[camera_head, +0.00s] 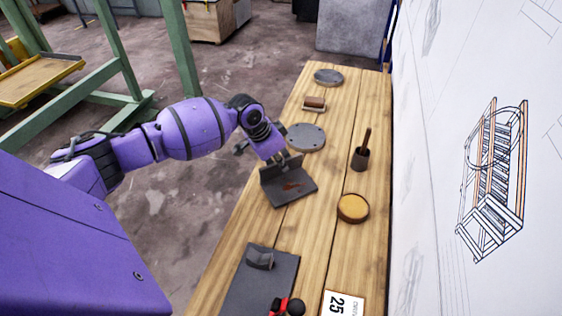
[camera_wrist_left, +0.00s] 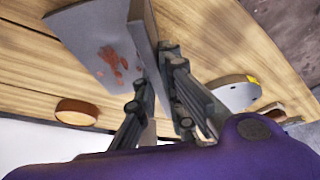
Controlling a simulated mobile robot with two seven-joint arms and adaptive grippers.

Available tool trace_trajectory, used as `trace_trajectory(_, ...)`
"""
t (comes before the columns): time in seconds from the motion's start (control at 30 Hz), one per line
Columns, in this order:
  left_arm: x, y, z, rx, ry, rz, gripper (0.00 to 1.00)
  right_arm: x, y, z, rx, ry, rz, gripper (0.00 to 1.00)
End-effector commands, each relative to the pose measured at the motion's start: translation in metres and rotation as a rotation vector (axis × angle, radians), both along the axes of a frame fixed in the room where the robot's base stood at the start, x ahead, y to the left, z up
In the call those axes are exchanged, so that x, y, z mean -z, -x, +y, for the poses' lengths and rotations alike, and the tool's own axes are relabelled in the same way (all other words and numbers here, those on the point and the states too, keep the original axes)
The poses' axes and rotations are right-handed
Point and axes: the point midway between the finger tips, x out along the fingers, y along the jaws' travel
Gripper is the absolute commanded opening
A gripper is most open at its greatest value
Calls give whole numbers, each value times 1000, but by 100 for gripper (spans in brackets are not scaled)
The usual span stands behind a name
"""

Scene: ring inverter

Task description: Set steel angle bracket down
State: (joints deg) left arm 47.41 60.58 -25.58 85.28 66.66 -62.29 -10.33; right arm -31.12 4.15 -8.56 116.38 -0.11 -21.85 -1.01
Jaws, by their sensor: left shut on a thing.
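The steel angle bracket (camera_head: 290,188) is a dark grey L-shaped plate with a rusty reddish patch. It is at the wooden bench in the head view, with one flange flat and one upright. My left gripper (camera_head: 281,161) is shut on the upright flange from the far side. In the left wrist view the two fingers (camera_wrist_left: 160,80) pinch that flange, and the bracket (camera_wrist_left: 100,50) fills the upper left. I cannot tell whether the bracket touches the bench top. My right gripper is not in view.
On the wooden bench (camera_head: 316,240) are a round grey flange plate (camera_head: 306,137), a dark cup with a brush (camera_head: 361,156), a yellow-brown round tin (camera_head: 353,208), a small brown-topped block (camera_head: 314,103) and a grey disc (camera_head: 328,76). A white wall stands right.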

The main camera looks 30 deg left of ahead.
Motion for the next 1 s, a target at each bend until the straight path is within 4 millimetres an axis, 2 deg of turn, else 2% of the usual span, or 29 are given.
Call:
trace_trajectory(0.03, -6, -5, -1, -1, 5, -13, 0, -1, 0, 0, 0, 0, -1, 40)
trace_trajectory(0.07, 1, 0, 0, 0, 0, 0, 11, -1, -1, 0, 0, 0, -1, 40)
trace_trajectory(0.2, 1, 0, 0, 0, 0, 0, 28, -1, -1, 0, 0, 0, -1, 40)
trace_trajectory(0.57, -3, 1, 1, 0, -1, 0, 28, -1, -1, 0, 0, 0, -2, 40)
trace_trajectory(0.67, -15, 5, 5, 0, -2, 0, 28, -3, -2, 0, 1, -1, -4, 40)
trace_trajectory(1.0, -81, 28, 19, 1, -2, -1, 28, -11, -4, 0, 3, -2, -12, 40)
